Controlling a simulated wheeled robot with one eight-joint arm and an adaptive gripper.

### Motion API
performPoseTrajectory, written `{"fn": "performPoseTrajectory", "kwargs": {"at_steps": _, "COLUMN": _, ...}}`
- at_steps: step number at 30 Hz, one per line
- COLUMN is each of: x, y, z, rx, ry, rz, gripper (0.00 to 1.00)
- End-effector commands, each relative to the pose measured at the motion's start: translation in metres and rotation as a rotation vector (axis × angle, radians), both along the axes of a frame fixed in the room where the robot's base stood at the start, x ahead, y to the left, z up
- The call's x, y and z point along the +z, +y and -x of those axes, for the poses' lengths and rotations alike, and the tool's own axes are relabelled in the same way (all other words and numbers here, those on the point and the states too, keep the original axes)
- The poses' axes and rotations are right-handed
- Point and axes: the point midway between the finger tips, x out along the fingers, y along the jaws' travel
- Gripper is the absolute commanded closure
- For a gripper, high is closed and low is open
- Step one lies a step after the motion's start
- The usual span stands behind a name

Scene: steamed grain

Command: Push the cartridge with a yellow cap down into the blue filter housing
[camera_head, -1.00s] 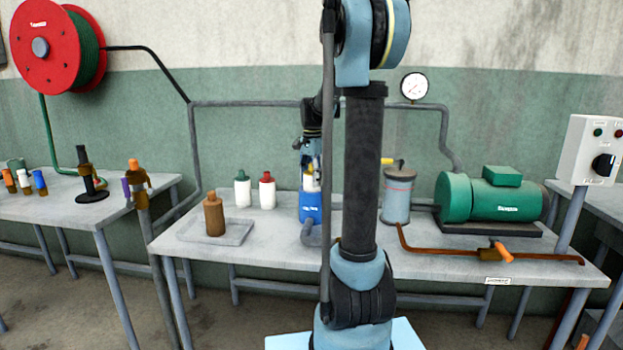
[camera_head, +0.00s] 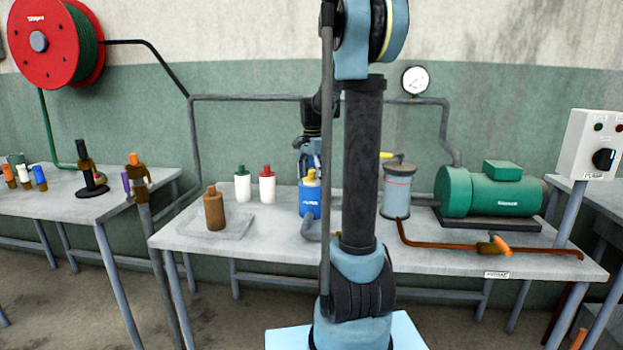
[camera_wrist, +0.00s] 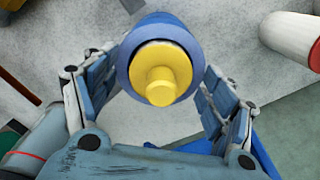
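The blue filter housing (camera_head: 310,201) stands upright on the middle table, partly beside my arm. The cartridge's yellow cap (camera_head: 311,178) shows just above the housing's rim, with little or no white body visible below it. In the wrist view the yellow cap (camera_wrist: 160,72) sits inside the blue ring of the housing (camera_wrist: 133,68). My gripper (camera_wrist: 165,75) has its fingers spread on either side of the housing and cap, and it does not appear to grip them. In the head view my gripper (camera_head: 311,163) is just above and behind the cap, partly hidden.
White bottles with a green cap (camera_head: 242,184) and a red cap (camera_head: 267,185) stand left of the housing. A brown bottle (camera_head: 214,209) stands on a grey tray (camera_head: 190,232). A grey canister (camera_head: 397,192) and a green motor (camera_head: 490,194) stand to the right.

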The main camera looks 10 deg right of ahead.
Motion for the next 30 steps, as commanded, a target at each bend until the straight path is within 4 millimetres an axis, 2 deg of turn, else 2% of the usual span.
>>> {"fn": "performPoseTrajectory", "kwargs": {"at_steps": 7, "x": 0.001, "y": 0.0, "z": 0.0, "rx": 0.0, "ry": 0.0, "rz": 0.0, "gripper": 0.23}}
{"fn": "performPoseTrajectory", "kwargs": {"at_steps": 11, "x": 0.008, "y": 0.0, "z": 0.0, "rx": 0.0, "ry": 0.0, "rz": 0.0, "gripper": 0.23}}
{"fn": "performPoseTrajectory", "kwargs": {"at_steps": 14, "x": 0.02, "y": 0.0, "z": 0.0, "rx": 0.0, "ry": 0.0, "rz": 0.0, "gripper": 0.23}}
{"fn": "performPoseTrajectory", "kwargs": {"at_steps": 24, "x": 0.081, "y": 0.0, "z": -0.001, "rx": 0.0, "ry": 0.001, "rz": 0.0, "gripper": 0.23}}
{"fn": "performPoseTrajectory", "kwargs": {"at_steps": 30, "x": 0.107, "y": 0.0, "z": -0.001, "rx": 0.0, "ry": 0.001, "rz": 0.0, "gripper": 0.23}}
